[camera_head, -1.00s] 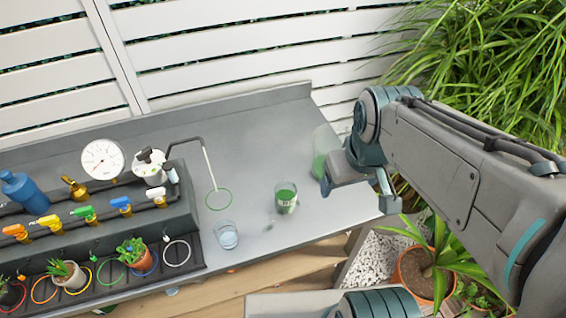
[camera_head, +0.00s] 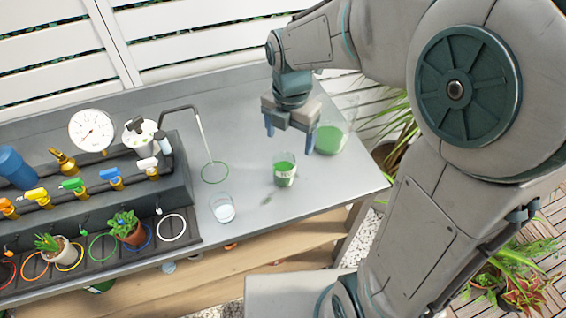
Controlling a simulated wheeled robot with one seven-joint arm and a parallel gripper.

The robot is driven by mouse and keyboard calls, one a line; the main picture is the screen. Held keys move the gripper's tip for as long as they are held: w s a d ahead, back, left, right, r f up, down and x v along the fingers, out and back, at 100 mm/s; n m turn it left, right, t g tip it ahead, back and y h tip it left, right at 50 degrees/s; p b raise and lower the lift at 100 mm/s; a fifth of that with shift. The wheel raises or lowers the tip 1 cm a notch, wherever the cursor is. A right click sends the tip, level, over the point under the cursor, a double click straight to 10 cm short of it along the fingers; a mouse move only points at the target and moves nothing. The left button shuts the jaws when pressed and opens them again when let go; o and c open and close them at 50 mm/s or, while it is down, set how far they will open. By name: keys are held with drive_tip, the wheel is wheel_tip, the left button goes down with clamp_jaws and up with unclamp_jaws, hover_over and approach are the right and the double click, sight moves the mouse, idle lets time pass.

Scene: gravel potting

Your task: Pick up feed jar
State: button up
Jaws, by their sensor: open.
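A small clear jar (camera_head: 284,174) with green contents and a pale label stands upright on the grey bench. A larger clear vessel (camera_head: 330,139) with green contents stands behind it to the right, partly hidden by my gripper. I cannot tell from labels which one is the feed jar. My gripper (camera_head: 289,138) is open, its blue fingers pointing down, just behind and above the small jar in the picture. Nothing shows between its fingers, and it looks apart from the small jar.
A clear glass (camera_head: 222,208) stands left of the small jar, near a green ring (camera_head: 215,172) under a bent spout. A manifold with coloured valves (camera_head: 73,185) and potted plants (camera_head: 126,228) fills the left. The grey bench (camera_head: 325,187) is bare at front right.

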sight(286, 160)
drive_tip(key=shift+n, duration=0.6)
drive_tip(key=f, duration=0.9)
drive_tip(key=shift+w+a, duration=0.2)
drive_tip(key=shift+a, duration=0.1)
drive_tip(key=shift+w+a+f, duration=0.1)
drive_tip(key=shift+a+f, duration=0.05)
drive_tip(key=shift+f, duration=1.2)
drive_tip(key=shift+w+a+f, duration=0.1)
drive_tip(key=shift+a+f, duration=0.05)
drive_tip(key=shift+f, duration=1.2)
drive_tip(key=c, duration=1.2)
